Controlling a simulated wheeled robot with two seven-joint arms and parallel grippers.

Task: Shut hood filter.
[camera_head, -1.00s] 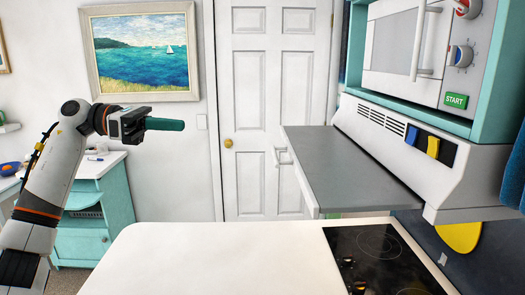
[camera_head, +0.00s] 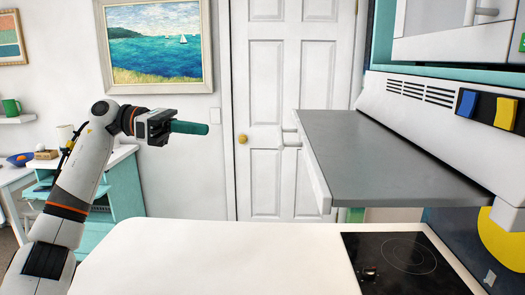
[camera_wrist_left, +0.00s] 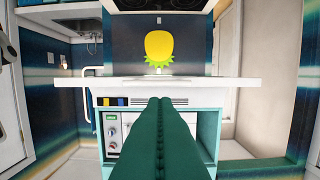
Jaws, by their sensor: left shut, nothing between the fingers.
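The hood filter (camera_head: 375,155) is a flat grey panel with a white front edge, pulled out from the white range hood (camera_head: 430,108) above the counter. A white handle (camera_head: 290,138) sticks out from its front edge. My left gripper (camera_head: 194,127) has green fingers, shut and empty. It is left of the handle at about its height, apart from it. In the wrist view the shut fingers (camera_wrist_left: 158,104) point toward the hood. My right gripper is not in view.
A white counter (camera_head: 220,260) with a black cooktop (camera_head: 400,260) lies below the filter. The microwave (camera_head: 450,40) is above the hood. A white door (camera_head: 268,90) stands behind. The air between my left gripper and the handle is clear.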

